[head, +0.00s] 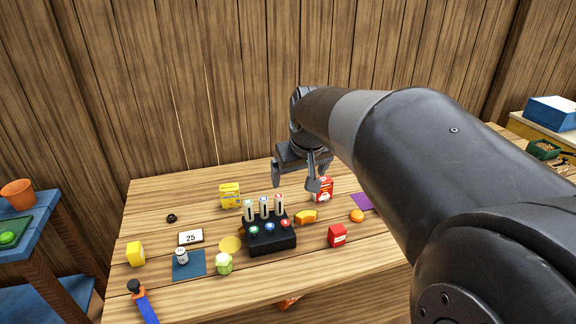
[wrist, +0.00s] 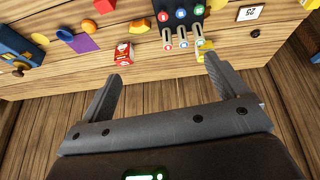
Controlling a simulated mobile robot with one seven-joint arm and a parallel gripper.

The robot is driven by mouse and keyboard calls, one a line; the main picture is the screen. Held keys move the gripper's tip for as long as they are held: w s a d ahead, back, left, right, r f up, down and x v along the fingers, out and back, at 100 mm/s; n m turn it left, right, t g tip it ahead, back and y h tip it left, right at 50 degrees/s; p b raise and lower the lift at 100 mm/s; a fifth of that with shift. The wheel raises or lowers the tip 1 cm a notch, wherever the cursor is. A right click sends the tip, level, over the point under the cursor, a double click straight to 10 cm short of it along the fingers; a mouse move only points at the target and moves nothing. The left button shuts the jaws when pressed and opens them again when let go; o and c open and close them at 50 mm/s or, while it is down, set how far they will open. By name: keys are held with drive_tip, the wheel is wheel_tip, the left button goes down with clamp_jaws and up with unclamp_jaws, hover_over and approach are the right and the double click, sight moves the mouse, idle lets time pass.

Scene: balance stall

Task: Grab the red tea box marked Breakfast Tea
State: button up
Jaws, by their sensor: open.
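A red box with white markings (head: 325,188), which looks like the tea box, stands at the back of the wooden table, partly hidden behind my gripper's finger. It also shows in the wrist view (wrist: 123,53), just beyond the left fingertip. Its lettering is too small to read. A second, plainer red box (head: 337,236) stands nearer the front edge and shows at the top of the wrist view (wrist: 104,6). My gripper (head: 295,184) is open and empty above the back of the table. In the wrist view the space between its fingertips (wrist: 162,67) holds nothing.
A black stand with upright tubes (head: 270,240) is mid-table. A yellow box (head: 230,196) stands behind it to the left. An orange item (head: 306,217) and a purple sheet (head: 362,202) lie near the red boxes. A plank wall rises behind.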

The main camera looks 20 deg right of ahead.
drive_tip(key=w+d+f, duration=0.3)
drive_tip(key=w+d, duration=0.1)
drive_tip(key=w, duration=0.3)
drive_tip(key=w+d+f, duration=0.2)
drive_tip(key=w+d, duration=0.2)
drive_tip(key=w, duration=0.3)
hover_over(322, 189)
drive_tip(key=s+d, duration=0.1)
drive_tip(key=d, duration=0.1)
wheel_tip(322, 189, down, 13)
drive_tip(key=shift+y, duration=0.4)
drive_tip(key=x, duration=1)
drive_tip(key=shift+s+a+f, duration=0.2)
drive_tip(key=shift+s+f, duration=0.05)
drive_tip(key=shift+s, duration=0.05)
drive_tip(key=shift+c, duration=0.3)
drive_tip(key=c, duration=1)
drive_tip(key=shift+r, duration=0.1)
